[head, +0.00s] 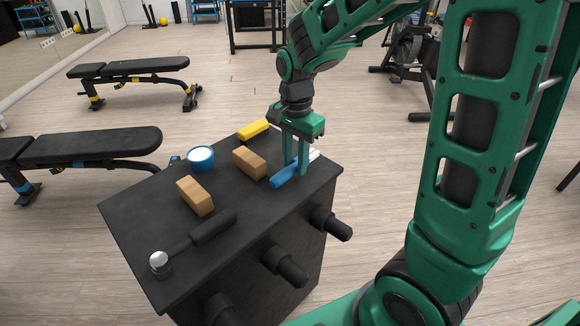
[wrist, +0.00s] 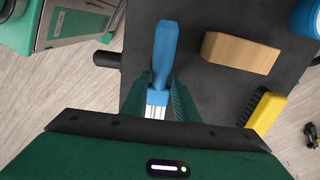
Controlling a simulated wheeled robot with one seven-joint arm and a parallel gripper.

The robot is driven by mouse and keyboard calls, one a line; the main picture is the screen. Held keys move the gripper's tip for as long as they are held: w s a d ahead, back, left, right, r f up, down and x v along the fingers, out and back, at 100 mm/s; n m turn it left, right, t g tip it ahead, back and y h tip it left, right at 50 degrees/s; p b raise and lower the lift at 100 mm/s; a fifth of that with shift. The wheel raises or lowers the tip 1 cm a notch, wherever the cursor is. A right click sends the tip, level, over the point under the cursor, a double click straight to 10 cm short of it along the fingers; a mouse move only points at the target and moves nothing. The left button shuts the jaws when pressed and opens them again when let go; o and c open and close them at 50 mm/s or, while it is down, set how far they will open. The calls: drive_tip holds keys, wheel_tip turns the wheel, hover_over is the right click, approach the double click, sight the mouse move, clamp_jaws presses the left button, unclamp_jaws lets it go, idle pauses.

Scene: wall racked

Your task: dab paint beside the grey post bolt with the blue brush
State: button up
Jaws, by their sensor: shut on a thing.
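The blue brush (head: 284,178) lies across the right part of the black box top, its blue handle pointing down-left and its pale end to the upper right. My gripper (head: 295,168) stands over it, fingers pointing down, shut on the brush. In the wrist view the blue handle (wrist: 164,48) extends ahead of the fingers, and the pale bristle end (wrist: 156,104) shows between the fingers (wrist: 158,98). I cannot tell whether the brush still touches the top. I cannot make out a grey post bolt in either view.
The black box top (head: 140,213) also holds a blue pot with white contents (head: 201,164), two wooden blocks (head: 195,197) (head: 250,163), a yellow brush (head: 253,130) and a dark-handled tool (head: 190,243). Black pegs (head: 283,264) stick out of its side. Benches (head: 85,144) stand left.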

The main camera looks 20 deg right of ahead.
wheel_tip(320, 180, up, 2)
drive_tip(key=shift+w+r, duration=0.1)
drive_tip(key=s+a+r, duration=0.6)
drive_tip(key=a, duration=0.4)
drive_tip(key=shift+r, duration=0.35)
drive_tip(key=shift+a, duration=0.1)
